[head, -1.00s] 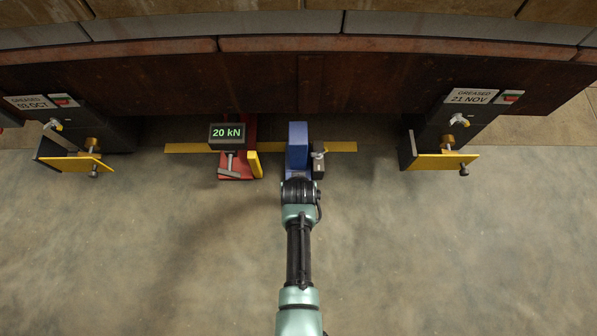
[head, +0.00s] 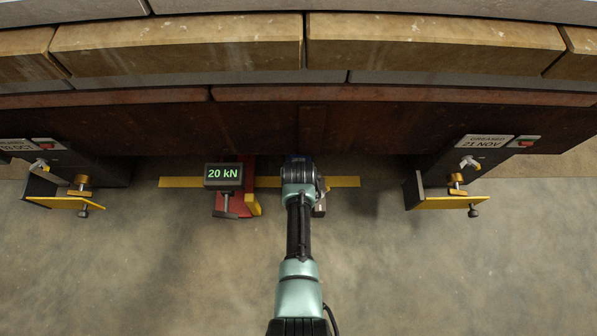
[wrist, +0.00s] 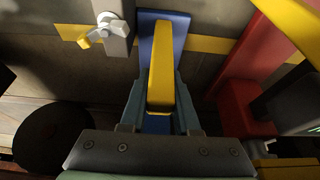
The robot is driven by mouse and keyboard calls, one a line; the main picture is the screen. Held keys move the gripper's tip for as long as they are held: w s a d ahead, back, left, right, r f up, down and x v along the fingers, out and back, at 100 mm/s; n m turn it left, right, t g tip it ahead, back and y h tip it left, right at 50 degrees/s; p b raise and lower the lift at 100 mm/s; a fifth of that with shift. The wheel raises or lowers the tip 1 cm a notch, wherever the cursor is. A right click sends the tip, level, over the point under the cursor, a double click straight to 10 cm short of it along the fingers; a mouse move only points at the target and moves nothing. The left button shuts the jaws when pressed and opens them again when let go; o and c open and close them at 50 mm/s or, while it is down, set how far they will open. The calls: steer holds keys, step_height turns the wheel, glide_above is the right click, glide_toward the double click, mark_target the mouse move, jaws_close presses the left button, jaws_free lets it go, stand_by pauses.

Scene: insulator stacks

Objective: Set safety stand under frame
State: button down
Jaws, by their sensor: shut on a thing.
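The safety stand is blue; in the wrist view its blue body (wrist: 177,26) lies ahead of my fingers, with a yellow bar (wrist: 160,65) running along it. My gripper (wrist: 160,108) is shut on the yellow bar. In the head view my gripper (head: 300,180) covers most of the stand, and only a dark blue sliver (head: 298,157) shows at the edge of the frame. The frame is the long dark brown beam (head: 230,125) under the stacked blocks. The stand's far end and its contact with the frame or floor are hidden.
A red jack (head: 247,195) with a "20 kN" display (head: 223,176) stands just left of my gripper. A yellow floor stripe (head: 180,182) passes both. Dark supports with yellow plates stand at left (head: 65,202) and right (head: 440,203). Front floor is clear.

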steer(key=shift+w+r, duration=0.2)
steer(key=shift+w, duration=0.1)
steer(key=c, duration=1)
jaws_free()
steer(key=o, duration=0.4)
steer(key=shift+s+f, duration=0.1)
steer(key=shift+c, duration=0.2)
steer(key=p+v, duration=1)
steer(key=v, duration=0.3)
steer(key=shift+p, duration=0.3)
steer(key=shift+f, duration=0.1)
